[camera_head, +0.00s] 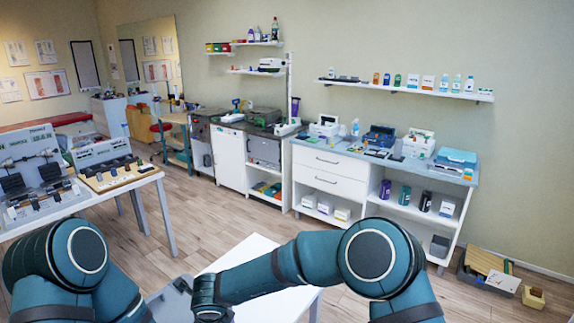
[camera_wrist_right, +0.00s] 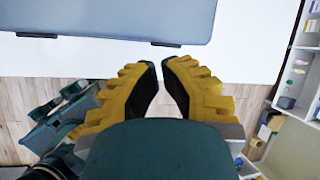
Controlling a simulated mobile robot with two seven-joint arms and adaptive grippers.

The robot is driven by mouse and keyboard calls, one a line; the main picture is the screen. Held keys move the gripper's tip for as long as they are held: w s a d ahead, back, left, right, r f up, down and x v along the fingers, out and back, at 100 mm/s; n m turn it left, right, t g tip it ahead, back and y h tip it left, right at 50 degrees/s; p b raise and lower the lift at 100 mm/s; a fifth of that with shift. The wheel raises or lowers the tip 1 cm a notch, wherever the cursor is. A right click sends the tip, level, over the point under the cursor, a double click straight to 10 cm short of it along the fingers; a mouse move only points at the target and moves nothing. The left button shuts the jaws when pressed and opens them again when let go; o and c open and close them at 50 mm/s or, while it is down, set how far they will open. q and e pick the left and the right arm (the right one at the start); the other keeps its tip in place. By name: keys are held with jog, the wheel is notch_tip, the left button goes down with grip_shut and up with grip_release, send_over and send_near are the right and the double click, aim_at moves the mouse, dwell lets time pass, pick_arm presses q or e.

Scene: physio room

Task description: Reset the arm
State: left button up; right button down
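My right arm bends across the front of the head view, its forearm running left over a white table (camera_head: 255,250); its gripper cannot be made out there. In the right wrist view my right gripper (camera_wrist_right: 160,70) has yellow fingers with black pads. The fingertips are close together with a narrow gap, and nothing shows between them. They point toward a blue-grey flat object (camera_wrist_right: 130,18) on the white table (camera_wrist_right: 60,60) and look apart from it. My left arm stands at the lower left of the head view; its gripper is not visible.
A display table (camera_head: 150,178) with trays of dark items stands at the left. White cabinets (camera_head: 330,162) with devices and bottles line the back wall. A crate (camera_head: 480,275) sits on the floor at the right. Wooden floor between is clear.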

jog(key=s+d+f+n+t+b, duration=0.15)
jog(key=d+f+n+b, duration=0.35)
jog(key=d+f+n, duration=0.8)
jog(key=s+d+f+n+g+b, duration=0.2)
jog(key=s+d+f, duration=0.3)
jog(key=s+d, duration=0.3)
jog(key=s+d+f+n+g+y+b, duration=0.1)
jog(key=s+d+f+n+g+b, duration=0.1)
jog(key=s+d+f+n, duration=0.3)
jog(key=s+d, duration=0.3)
jog(key=shift+s+d+f, duration=0.2)
jog(key=shift+s+f, duration=0.1)
jog(key=shift+s, duration=0.05)
